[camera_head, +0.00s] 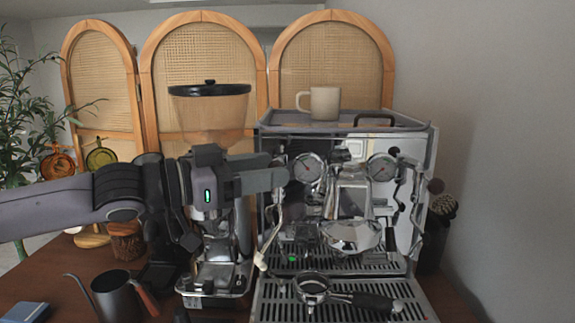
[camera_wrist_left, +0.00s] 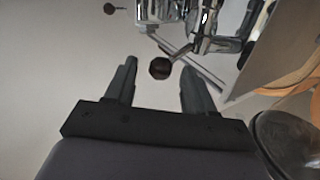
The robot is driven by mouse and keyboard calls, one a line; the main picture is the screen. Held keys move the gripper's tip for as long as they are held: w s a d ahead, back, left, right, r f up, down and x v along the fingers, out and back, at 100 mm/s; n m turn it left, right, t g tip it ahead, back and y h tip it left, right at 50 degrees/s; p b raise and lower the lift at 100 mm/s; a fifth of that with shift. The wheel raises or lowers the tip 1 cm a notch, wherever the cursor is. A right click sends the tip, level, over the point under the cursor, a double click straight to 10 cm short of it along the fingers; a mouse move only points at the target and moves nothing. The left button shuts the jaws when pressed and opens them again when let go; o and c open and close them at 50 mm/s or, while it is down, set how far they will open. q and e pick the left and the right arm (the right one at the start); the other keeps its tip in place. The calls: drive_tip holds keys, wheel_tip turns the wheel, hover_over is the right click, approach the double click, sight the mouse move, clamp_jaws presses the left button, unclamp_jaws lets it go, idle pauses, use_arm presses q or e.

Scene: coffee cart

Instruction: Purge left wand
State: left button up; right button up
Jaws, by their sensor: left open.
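The espresso machine (camera_head: 345,150) stands at centre right, with two round gauges on its front. Its left wand (camera_head: 273,236) hangs down at the machine's left side and ends in a pale tip above the drip tray. My left gripper (camera_head: 281,170) reaches in from the left at the machine's upper left front, above the wand. In the left wrist view its two fingers (camera_wrist_left: 158,72) are apart. A dark round knob (camera_wrist_left: 160,68) on a metal stem shows between or just beyond the fingertips; contact cannot be told. My right gripper is not in view.
A grinder (camera_head: 209,105) stands left of the machine, behind my left arm. A portafilter (camera_head: 313,289) lies on the drip tray (camera_head: 272,300). A metal pitcher (camera_head: 112,297) stands at the lower left. A mug (camera_head: 324,103) sits on the machine's top.

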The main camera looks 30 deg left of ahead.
use_arm(q)
drive_tip(key=shift+p+x, duration=0.3)
drive_tip(key=shift+x, duration=1.85)
